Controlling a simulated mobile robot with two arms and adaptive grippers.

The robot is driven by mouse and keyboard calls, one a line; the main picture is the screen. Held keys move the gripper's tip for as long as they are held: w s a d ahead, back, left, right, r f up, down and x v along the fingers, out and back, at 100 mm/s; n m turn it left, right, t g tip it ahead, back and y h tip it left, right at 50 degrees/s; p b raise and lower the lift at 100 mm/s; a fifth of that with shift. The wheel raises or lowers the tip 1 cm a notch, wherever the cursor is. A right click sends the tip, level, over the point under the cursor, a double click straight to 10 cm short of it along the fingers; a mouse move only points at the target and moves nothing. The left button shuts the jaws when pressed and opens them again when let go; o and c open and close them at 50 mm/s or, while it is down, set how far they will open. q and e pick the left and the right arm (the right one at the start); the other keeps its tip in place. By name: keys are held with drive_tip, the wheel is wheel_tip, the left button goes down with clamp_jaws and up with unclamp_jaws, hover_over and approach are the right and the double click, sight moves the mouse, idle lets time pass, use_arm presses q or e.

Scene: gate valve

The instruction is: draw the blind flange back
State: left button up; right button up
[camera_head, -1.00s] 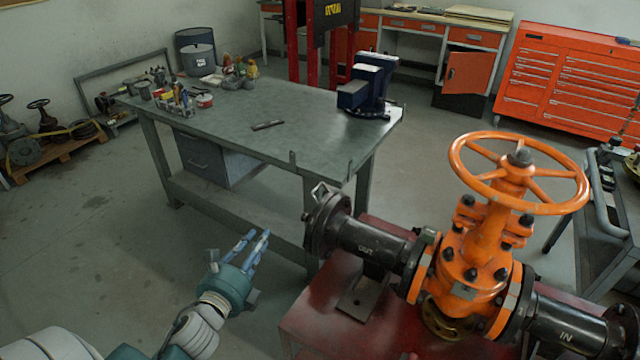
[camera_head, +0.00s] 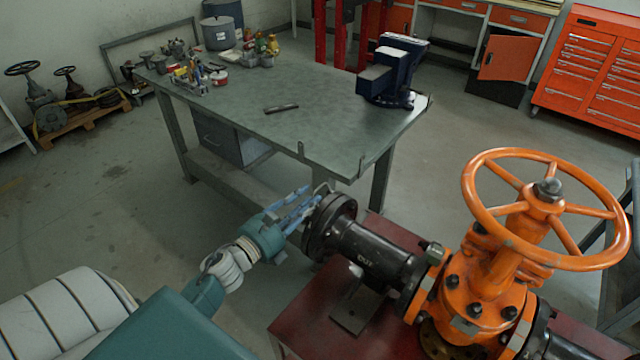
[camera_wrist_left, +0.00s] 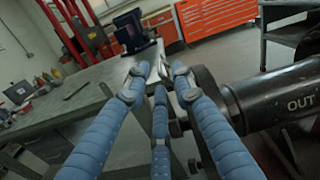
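The blind flange (camera_head: 313,232) is a dark disc at the left end of the black OUT pipe (camera_head: 372,246). It sits close against the pipe's own flange; I cannot make out a gap. A small pale metal handle (camera_head: 322,189) stands at its top. My left gripper (camera_head: 308,199) is beside the flange on its left, with its blue fingers reaching toward the handle. In the left wrist view the fingers (camera_wrist_left: 155,80) are spread, and the handle (camera_wrist_left: 165,66) shows between and beyond their tips. Contact is unclear. My right gripper is not in view.
The orange gate valve (camera_head: 478,290) with its handwheel (camera_head: 500,178) stands right of the pipe on a red stand (camera_head: 300,325). A workbench (camera_head: 300,115) with a blue vise (camera_head: 392,75) is just behind the gripper.

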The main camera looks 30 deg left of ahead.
sight(319, 188)
use_arm(q)
drive_tip(key=w, duration=0.4)
drive_tip(key=w+p, duration=0.1)
drive_tip(key=w, duration=0.1)
drive_tip(key=shift+d, duration=0.3)
drive_tip(key=shift+f, duration=0.1)
drive_tip(key=shift+s, duration=0.1)
clamp_jaws()
